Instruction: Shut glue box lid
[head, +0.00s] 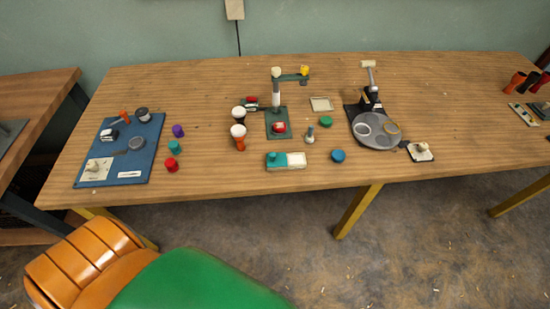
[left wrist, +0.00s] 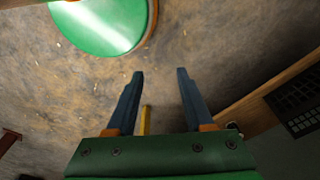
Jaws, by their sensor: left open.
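A small teal and white box (head: 286,161) lies near the front edge of the table in the head view; it may be the glue box. Its left part is teal and its right part is white. It is too small to tell how its lid stands. My left gripper (left wrist: 160,74) is open and empty in the left wrist view, above the floor. Neither gripper shows in the head view, so both are away from the box there. My right gripper is in no view.
The long wooden table (head: 230,185) carries a blue board (head: 137,165) at left, a green-based stand (head: 278,115) behind the box, and a grey round plate (head: 378,141) at right. A blue round piece (head: 338,156) lies right of the box. The table's right stretch is mostly clear.

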